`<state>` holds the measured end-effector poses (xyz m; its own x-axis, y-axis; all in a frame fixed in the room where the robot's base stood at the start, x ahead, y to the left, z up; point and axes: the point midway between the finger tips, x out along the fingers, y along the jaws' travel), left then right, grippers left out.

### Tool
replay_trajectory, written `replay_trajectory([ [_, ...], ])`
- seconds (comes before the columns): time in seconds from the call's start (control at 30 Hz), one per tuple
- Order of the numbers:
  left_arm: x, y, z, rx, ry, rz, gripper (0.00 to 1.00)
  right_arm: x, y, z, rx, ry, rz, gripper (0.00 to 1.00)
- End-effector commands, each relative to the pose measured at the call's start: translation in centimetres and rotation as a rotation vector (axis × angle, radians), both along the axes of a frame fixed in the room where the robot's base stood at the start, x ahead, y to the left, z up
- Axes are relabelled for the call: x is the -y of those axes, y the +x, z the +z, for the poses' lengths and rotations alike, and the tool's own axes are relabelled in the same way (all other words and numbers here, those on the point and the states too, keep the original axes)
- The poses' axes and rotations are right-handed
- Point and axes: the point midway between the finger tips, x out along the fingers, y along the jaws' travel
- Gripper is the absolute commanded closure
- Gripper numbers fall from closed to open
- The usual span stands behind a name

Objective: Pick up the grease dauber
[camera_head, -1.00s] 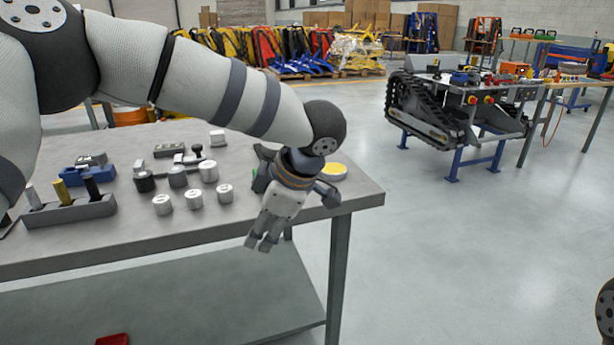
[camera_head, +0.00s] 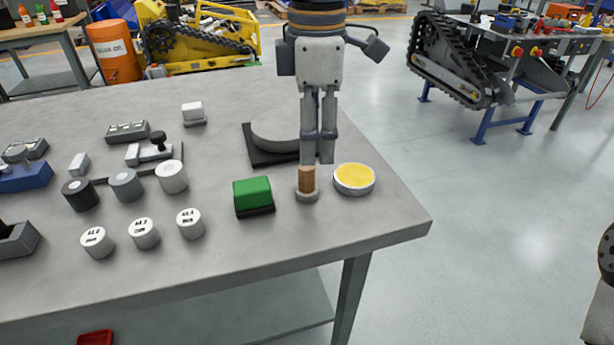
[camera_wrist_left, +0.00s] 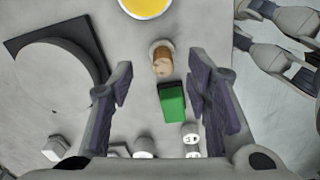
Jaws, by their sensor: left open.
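The grease dauber (camera_head: 307,184) appears to be the short piece with a brown wooden handle on a pale round base. It stands upright on the table beside an open tin of yellow grease (camera_head: 355,179). My left gripper (camera_head: 317,160) points down just above and at the dauber, its fingers apart. In the left wrist view the dauber (camera_wrist_left: 161,58) shows between the two open fingers with nothing gripped. In the head view the left fingertips overlap the handle's top, so contact is unclear there.
A green block (camera_head: 253,195) with a dark base stands close left of the dauber. A black plate with a curved grey piece (camera_head: 275,140) lies behind. Several small cylinders (camera_head: 144,233) stand left. The table's right edge (camera_head: 400,190) is near the tin.

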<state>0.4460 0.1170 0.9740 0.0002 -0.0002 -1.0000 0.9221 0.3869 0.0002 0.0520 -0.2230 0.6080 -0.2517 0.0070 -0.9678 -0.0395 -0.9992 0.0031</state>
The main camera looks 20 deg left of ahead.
Motion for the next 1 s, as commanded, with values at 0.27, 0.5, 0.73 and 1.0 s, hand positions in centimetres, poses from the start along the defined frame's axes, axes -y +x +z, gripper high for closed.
replay_trajectory([
  [0.27, -0.9, -1.1, -4.3, 0.001, 0.001, 0.000, 0.55, 0.0, 0.5, 0.4, 0.018, 0.000, 0.000, 0.60],
  [0.5, -0.9, -0.9, -5.9, 0.003, 0.000, 0.002, 0.55, 0.0, 0.4, 0.3, 0.014, 0.000, 0.000, 0.60],
  [0.73, -0.9, -0.9, -5.9, 0.002, 0.000, 0.002, 0.85, 0.0, 0.4, 0.3, 0.014, 0.000, 0.000, 0.60],
  [1.0, -0.8, -0.9, -5.9, 0.002, 0.000, 0.002, 1.00, 0.0, 0.4, 0.3, 0.014, 0.000, 0.000, 0.60],
])
